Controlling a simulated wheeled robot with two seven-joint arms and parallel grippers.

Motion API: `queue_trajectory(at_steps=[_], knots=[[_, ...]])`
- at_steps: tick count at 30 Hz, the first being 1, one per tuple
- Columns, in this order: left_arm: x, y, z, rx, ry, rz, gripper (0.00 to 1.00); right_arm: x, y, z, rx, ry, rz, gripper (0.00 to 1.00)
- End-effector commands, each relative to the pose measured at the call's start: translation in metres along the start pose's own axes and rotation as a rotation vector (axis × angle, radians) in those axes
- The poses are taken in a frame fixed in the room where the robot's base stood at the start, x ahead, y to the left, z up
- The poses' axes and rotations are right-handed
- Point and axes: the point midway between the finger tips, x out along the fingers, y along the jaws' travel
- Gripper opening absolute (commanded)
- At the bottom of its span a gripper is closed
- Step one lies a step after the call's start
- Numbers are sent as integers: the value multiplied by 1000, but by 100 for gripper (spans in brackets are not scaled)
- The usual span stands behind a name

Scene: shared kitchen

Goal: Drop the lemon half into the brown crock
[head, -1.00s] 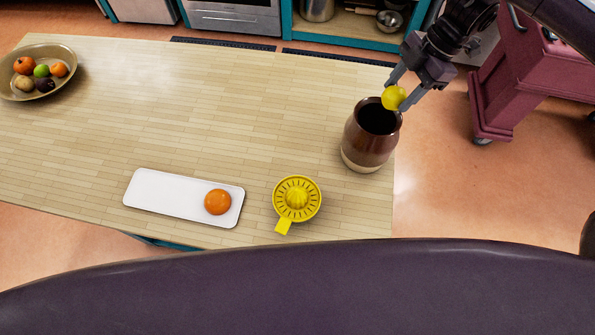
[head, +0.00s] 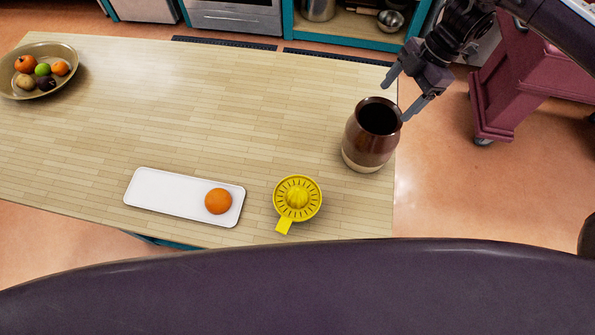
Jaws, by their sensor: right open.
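The brown crock (head: 368,143) stands upright near the right end of the wooden table. Its mouth is dark and I cannot see what lies inside. The lemon half is not visible anywhere in the head view. My right gripper (head: 396,103) is open and empty, with its fingers spread above and beside the crock's rim. My left gripper is not in view.
A white tray (head: 160,194) holding an orange fruit (head: 218,201) lies at the table's front. A yellow juicer (head: 297,198) sits right of it. A fruit bowl (head: 67,82) stands at the far left. The table's middle is clear. A red cart (head: 510,85) stands beyond the right edge.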

Motion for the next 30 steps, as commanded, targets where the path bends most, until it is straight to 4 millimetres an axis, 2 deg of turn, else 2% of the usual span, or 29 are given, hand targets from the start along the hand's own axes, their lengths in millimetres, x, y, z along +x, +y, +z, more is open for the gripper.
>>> queue_trajectory(at_steps=[5,18,24,30], knots=[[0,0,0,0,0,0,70,-13,1,0,-2,-3,4,74],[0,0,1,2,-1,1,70,-67,1,0,0,-2,3,74],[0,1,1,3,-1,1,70,-77,0,0,0,0,1,74],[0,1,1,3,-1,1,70,-78,0,0,0,0,0,74]])
